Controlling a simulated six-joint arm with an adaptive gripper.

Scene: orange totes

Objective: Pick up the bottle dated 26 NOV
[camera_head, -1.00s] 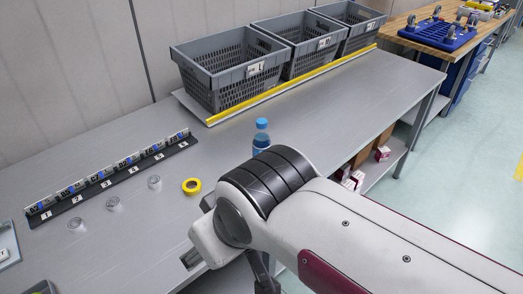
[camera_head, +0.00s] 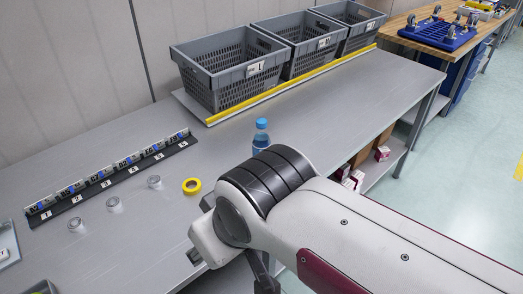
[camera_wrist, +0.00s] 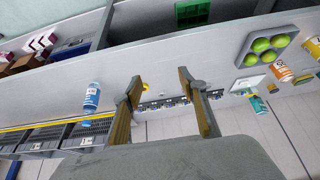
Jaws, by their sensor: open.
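A blue bottle with a blue cap (camera_head: 261,134) stands upright on the grey table, partly hidden behind my arm. It also shows on the left in the wrist view (camera_wrist: 91,97). In the wrist view an orange bottle (camera_wrist: 280,70), a teal bottle (camera_wrist: 257,105) and a white and orange bottle (camera_wrist: 312,47) stand at the right. No date can be read on any of them. My gripper (camera_wrist: 161,77) is open and empty, its two fingers apart, with the blue bottle off to the left and the other bottles to the right.
Grey crates (camera_head: 228,72) stand at the back behind a yellow strip (camera_head: 290,84). A numbered rack (camera_head: 110,178), clear round pieces (camera_head: 113,204) and yellow tape (camera_head: 192,186) lie at left. A grey tray with green round items (camera_wrist: 267,46) is near the right-hand bottles.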

